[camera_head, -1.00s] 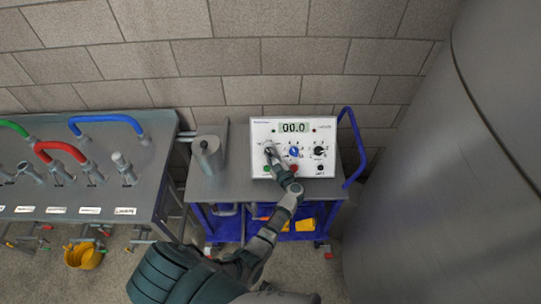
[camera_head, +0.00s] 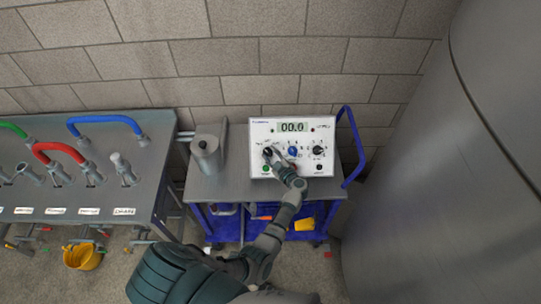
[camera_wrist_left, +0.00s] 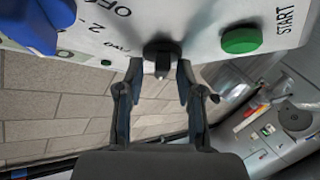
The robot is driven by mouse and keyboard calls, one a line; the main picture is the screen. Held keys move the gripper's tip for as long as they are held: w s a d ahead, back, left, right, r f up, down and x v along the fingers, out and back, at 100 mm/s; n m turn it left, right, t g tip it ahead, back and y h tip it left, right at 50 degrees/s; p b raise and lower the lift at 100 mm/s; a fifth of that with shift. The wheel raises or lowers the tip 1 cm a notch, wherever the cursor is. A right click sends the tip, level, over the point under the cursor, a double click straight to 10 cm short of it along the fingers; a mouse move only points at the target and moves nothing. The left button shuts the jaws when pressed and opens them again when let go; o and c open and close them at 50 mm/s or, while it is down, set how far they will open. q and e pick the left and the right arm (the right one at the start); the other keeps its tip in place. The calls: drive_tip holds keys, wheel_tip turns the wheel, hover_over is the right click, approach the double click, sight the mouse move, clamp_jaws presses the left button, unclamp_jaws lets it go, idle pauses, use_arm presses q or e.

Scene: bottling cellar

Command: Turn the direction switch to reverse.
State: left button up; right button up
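The white control box (camera_head: 260,135) stands on a cart, with a display reading 00.0. Its left black rotary switch (camera_head: 268,152) sits above the green button and left of the blue knob (camera_head: 293,152). In the left wrist view the black switch (camera_wrist_left: 163,52) is just beyond and between my fingertips, with the green START button (camera_wrist_left: 241,40) to the right. Small lettering beside the switch is too unclear to read surely. My right gripper is not in view.
Another black knob (camera_head: 319,150) is at the box's right. A grey canister (camera_head: 207,155) stands on the cart (camera_head: 230,188) at left. A bench with hoses (camera_head: 105,160) is further left, and a large metal tank (camera_head: 455,170) fills the right.

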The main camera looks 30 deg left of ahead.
use_arm(q)
drive_tip(key=shift+f, duration=0.1)
drive_tip(key=v, duration=0.7)
drive_tip(key=shift+d, duration=0.3)
drive_tip(key=shift+a, duration=0.2)
